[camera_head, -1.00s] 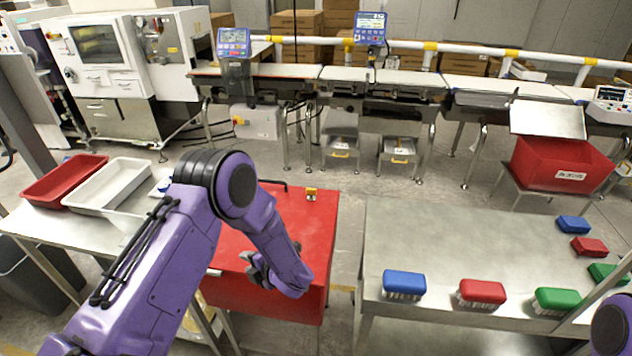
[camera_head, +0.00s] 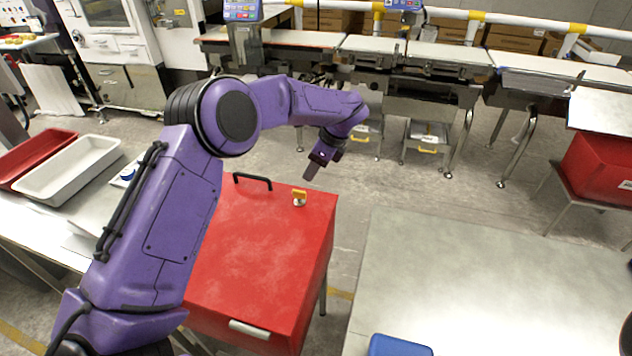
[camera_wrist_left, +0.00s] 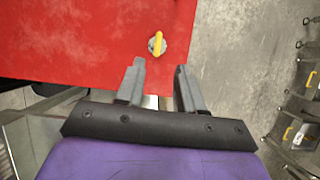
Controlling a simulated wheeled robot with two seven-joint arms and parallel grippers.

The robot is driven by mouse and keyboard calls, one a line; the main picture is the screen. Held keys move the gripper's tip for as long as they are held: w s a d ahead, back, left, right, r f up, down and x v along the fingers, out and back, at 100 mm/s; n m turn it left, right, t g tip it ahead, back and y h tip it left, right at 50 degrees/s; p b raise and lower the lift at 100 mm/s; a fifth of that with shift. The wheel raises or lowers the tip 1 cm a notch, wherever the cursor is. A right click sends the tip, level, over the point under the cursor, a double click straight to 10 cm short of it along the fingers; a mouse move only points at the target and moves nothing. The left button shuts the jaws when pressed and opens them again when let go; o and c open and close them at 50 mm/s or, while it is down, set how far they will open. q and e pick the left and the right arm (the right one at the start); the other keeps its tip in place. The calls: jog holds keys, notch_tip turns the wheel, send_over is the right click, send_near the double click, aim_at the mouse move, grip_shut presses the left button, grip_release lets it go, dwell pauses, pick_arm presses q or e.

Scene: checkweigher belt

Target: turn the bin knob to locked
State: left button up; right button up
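The bin is a red box (camera_head: 255,255) with a black handle (camera_head: 252,181) on its top. The bin knob (camera_head: 299,197) is a small yellow grip on a round metal base near the top's far right corner. In the left wrist view the knob (camera_wrist_left: 156,44) lies just beyond my fingertips, its yellow grip running nearly up and down the picture. My left gripper (camera_head: 311,170) hangs above and close to the knob. In the left wrist view its two fingers (camera_wrist_left: 159,65) are apart with nothing between them. My right gripper does not show.
A bare metal table (camera_head: 490,275) stands right of the bin, with a blue block (camera_head: 398,346) at its near edge. Red and grey trays (camera_head: 70,168) rest on the left table. The conveyor (camera_head: 440,55) runs along the back. A red container (camera_head: 600,165) stands at right.

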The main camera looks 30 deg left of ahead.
pick_arm(q)
jog(key=p, duration=0.3)
send_over(300, 191)
jog(key=d, duration=0.2)
jog(key=f, duration=0.4)
jog(key=shift+s+a+f, duration=0.1)
jog(key=shift+s+a, duration=0.1)
jog(key=f, duration=0.1)
jog(key=a+f, duration=0.1)
jog(key=f, duration=0.1)
jog(key=w+f, duration=0.1)
jog(key=shift+w+a+f+p, duration=0.1)
jog(key=shift+a+f+p, duration=0.1)
jog(key=shift+f+p, duration=0.15)
jog(key=shift+s+r, duration=0.15)
jog(key=shift+s, duration=0.2)
jog(key=c, duration=0.4)
grip_shut()
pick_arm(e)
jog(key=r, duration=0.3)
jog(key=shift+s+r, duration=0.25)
